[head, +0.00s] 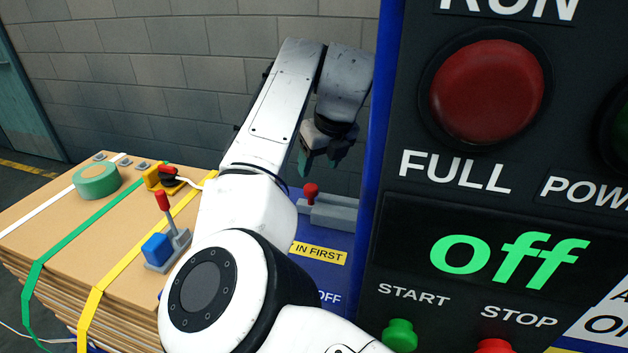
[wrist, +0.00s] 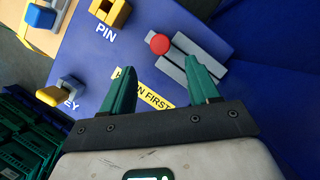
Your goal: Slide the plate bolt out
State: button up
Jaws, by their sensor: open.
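The plate bolt has a red knob (head: 311,190) and a grey body (head: 330,211) on the blue plate in the head view. In the wrist view the red knob (wrist: 160,44) stands at the upper left end of the grey bolt rails (wrist: 200,52), which slant down to the right. My gripper (head: 322,160) hangs above the bolt with green fingers pointing down. The knob lies beyond the fingertips. No contact shows.
A yellow pin holder (wrist: 110,12) and a yellow-and-grey key part (wrist: 58,92) sit left of the bolt. Green crates (wrist: 28,135) stand lower left. A control panel (head: 500,215) reading "off" rises close on the right. Strapped cardboard (head: 125,225) lies left.

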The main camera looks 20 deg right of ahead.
aim_at(311, 187)
jog(key=p+x, duration=0.1)
jog(key=x, duration=0.8)
jog(key=shift+p, duration=0.35)
grip_shut()
